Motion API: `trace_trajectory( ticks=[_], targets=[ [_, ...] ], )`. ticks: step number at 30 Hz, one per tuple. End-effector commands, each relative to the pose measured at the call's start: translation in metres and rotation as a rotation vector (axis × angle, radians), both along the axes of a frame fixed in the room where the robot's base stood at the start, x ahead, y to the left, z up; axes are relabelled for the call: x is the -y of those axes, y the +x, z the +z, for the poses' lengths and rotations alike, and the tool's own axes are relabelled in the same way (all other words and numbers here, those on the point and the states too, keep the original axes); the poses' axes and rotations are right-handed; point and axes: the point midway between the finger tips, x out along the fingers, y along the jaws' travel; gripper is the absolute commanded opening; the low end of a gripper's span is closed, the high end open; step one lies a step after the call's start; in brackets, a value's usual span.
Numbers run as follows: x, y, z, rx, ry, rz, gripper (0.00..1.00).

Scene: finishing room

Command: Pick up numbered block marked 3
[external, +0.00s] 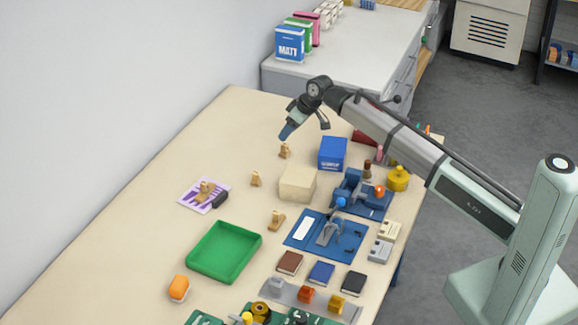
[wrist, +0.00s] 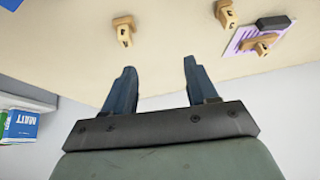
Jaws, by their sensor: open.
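Several small tan wooden blocks stand on the beige table. One block (external: 285,151) is just below my gripper in the external view; it appears to be the left block (wrist: 123,31) in the wrist view. A second block (external: 256,179) is nearer the camera, and shows at the top right of the wrist view (wrist: 226,14). A third block (external: 276,220) is by the green tray. Another tan piece (external: 205,190) is on a purple-patterned sheet. I cannot read which is marked 3. My gripper (external: 306,128) is open, empty and above the table; its blue fingers are spread in the wrist view (wrist: 160,66).
A blue box (external: 332,152) and a cream block (external: 297,183) stand close to the blocks. A green tray (external: 224,252) is at front left. Tools, a blue mat (external: 350,240) and small boxes crowd the right side. The table's left back is clear.

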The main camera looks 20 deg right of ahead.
Motion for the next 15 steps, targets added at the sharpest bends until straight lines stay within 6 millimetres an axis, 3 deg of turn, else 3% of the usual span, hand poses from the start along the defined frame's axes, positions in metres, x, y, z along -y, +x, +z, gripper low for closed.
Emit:
trace_trajectory(
  ticks=[1, 6, 11, 15],
  targets=[
    [-0.020, -0.015, 0.003, -0.007, -0.019, 0.019, 0.57],
    [-0.065, -0.056, 0.009, -0.024, -0.076, 0.053, 0.57],
    [-0.088, -0.080, 0.013, -0.031, -0.108, 0.069, 0.57],
    [-0.095, -0.087, 0.012, -0.034, -0.118, 0.072, 0.57]
  ],
)
